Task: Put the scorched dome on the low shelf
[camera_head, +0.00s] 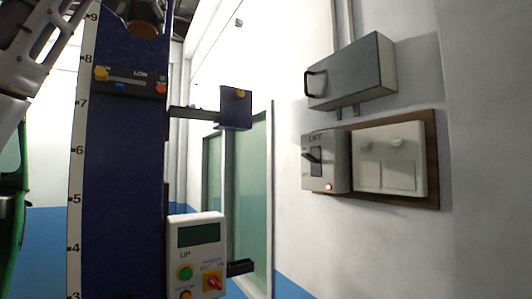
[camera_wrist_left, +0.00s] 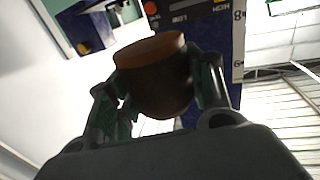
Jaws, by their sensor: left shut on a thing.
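The scorched dome (camera_wrist_left: 155,85) is dark brown with a flat orange-brown face. My left gripper (camera_wrist_left: 160,88) is shut on it, one finger on each side, in the left wrist view. In the head view only the lower part of the dome (camera_head: 143,28) shows at the top edge, in front of the blue lift column, above the HIGH/LOW panel (camera_head: 130,80). My left arm comes in at the top left. I cannot make out a low shelf for certain. My right gripper is out of view.
The blue column (camera_head: 125,180) carries a number scale. A control box (camera_head: 197,255) with a green button and red switch is at its lower right. A dark blue bracket (camera_head: 235,108) sticks out right of the column. A LIFT switch box (camera_head: 325,162) and grey box (camera_head: 352,72) are on the right wall.

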